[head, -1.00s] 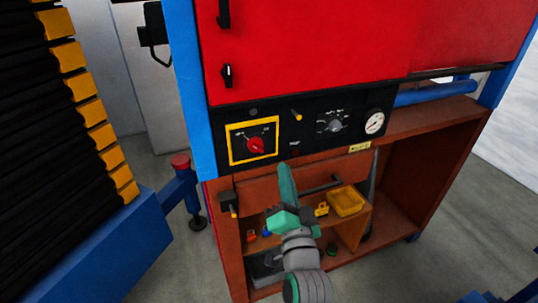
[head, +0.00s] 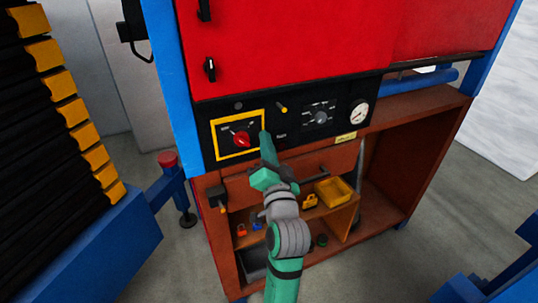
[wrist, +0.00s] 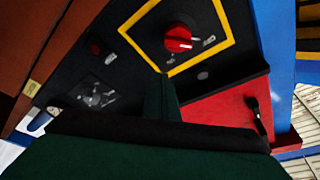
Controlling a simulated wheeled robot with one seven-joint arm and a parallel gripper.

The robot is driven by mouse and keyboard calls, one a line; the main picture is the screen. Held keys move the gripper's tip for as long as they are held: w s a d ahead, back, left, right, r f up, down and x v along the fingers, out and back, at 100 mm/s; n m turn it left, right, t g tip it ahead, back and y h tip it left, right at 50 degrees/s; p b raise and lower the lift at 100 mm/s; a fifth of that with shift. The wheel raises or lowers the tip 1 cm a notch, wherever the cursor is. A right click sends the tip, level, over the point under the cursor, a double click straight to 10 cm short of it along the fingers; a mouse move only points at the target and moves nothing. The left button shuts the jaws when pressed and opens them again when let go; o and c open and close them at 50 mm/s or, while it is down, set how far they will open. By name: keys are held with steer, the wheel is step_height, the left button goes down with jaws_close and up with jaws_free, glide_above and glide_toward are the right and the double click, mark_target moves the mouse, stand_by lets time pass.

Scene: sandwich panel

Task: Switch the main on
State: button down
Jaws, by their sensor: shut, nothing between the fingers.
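The main switch is a red rotary knob (head: 242,139) inside a yellow square frame on the black control panel. In the wrist view the red knob (wrist: 178,39) shows with a pale mark line, and small labels lie on either side of it, too blurred to read. My gripper (head: 265,142) is a green one, shut and empty. In the wrist view the finger (wrist: 162,97) points toward the frame's lower edge, apart from the knob.
Below, the open brown cabinet holds a yellow bin (head: 333,190) and padlocks. A blue post (head: 168,70) stands left of the panel.

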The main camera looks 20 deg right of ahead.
mark_target(242, 140)
steer(key=shift+w+a+f, duration=0.4)
steer(key=shift+a+f, duration=0.2)
steer(key=shift+a, duration=0.05)
steer(key=shift+w+a+f, duration=0.4)
steer(key=shift+a+f, duration=0.2)
steer(key=shift+w+d, duration=0.1)
